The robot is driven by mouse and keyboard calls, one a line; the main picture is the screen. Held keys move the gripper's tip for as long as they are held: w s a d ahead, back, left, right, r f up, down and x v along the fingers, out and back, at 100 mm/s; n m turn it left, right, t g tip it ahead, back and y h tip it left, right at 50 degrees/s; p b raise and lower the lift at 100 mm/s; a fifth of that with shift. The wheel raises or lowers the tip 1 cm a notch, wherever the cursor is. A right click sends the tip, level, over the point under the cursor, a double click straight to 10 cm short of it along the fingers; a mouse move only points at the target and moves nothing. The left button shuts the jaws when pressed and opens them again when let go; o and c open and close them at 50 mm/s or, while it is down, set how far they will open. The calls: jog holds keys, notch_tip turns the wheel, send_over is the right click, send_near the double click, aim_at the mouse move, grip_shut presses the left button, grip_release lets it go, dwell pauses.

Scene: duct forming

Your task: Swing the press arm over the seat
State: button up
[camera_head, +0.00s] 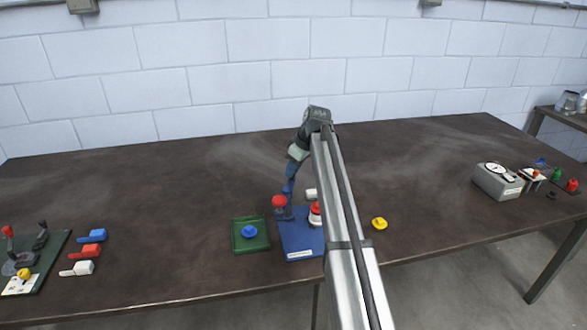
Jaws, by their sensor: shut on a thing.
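The press has a blue base plate (300,247) with a white label on its front edge. A red ball knob (279,201) on a dark post, which looks like the press arm, stands at the plate's back left. My gripper (288,192) comes down from behind and is shut at this press arm, beside the red knob; the exact contact is too small to see. A red and white round piece (315,209), perhaps at the seat, shows at the right of the plate, partly hidden by my arm.
A green tray (237,246) with a blue knobbed piece (249,231) lies left of the press. A yellow piece (379,223) lies to the right. A dark board (52,252) with levers and several coloured blocks sit far left. A grey dial box (497,182) stands far right.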

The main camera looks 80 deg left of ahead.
jog(key=shift+s, duration=0.1)
grip_shut()
jog(key=s+d+n+h, duration=0.2)
jog(key=s+n+h, duration=0.4)
jog(key=n, duration=1)
jog(key=shift+s, duration=1.15)
jog(key=shift+n, duration=0.3)
jog(key=o, duration=0.9)
grip_release()
